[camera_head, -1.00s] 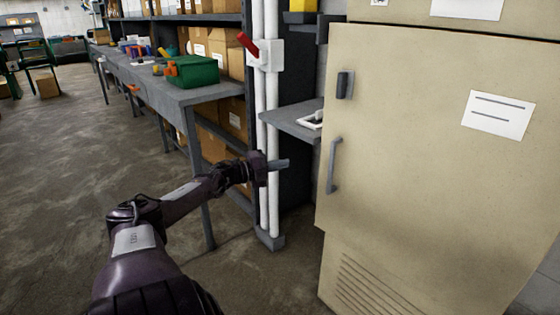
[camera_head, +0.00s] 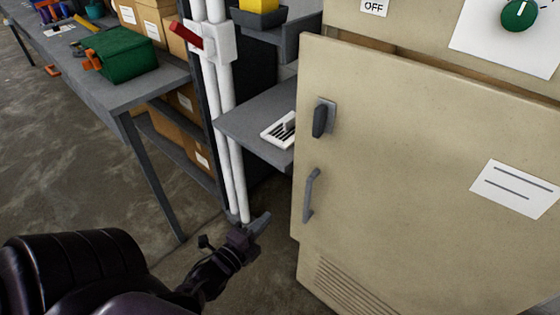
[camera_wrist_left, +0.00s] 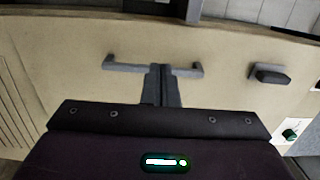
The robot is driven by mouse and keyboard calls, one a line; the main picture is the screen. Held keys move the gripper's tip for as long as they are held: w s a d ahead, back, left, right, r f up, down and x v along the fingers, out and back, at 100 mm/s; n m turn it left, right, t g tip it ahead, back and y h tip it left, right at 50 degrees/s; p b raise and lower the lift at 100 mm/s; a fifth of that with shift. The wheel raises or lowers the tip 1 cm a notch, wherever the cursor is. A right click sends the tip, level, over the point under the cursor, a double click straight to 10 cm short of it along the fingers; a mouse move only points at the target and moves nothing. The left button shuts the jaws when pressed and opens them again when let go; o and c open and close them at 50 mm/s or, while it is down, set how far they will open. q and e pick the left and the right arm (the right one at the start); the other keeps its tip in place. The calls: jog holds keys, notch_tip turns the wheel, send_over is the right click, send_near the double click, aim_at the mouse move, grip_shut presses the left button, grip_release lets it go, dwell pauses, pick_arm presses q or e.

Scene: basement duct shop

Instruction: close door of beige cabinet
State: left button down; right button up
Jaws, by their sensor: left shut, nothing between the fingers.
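The beige cabinet (camera_head: 435,28) stands at the right in the head view. Its beige door (camera_head: 420,190) stands slightly ajar, with a brown gap along its top edge. The door carries a grey bar handle (camera_head: 310,196), a dark latch (camera_head: 322,118) and a white label. My left gripper (camera_head: 262,222) is shut and empty, low and just left of the door's free edge in the head view. In the left wrist view, its closed fingers (camera_wrist_left: 160,84) point at the door, overlapping the handle (camera_wrist_left: 125,67); contact cannot be told. My right gripper is out of view.
White vertical pipes (camera_head: 229,130) with a red lever stand left of the door. A grey shelf (camera_head: 248,122) with a white vent plate juts out beside it. A workbench (camera_head: 130,92) holds a green toolbox (camera_head: 118,58). Some floor is clear below.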

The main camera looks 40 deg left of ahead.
pick_arm(q)
jog(key=p, duration=0.2)
send_near(301, 183)
jog(key=w, duration=0.5)
jog(key=shift+w+r, duration=0.1)
jog(key=shift+w, duration=0.15)
jog(key=shift+w+a, duration=0.1)
jog(key=shift+w, duration=0.55)
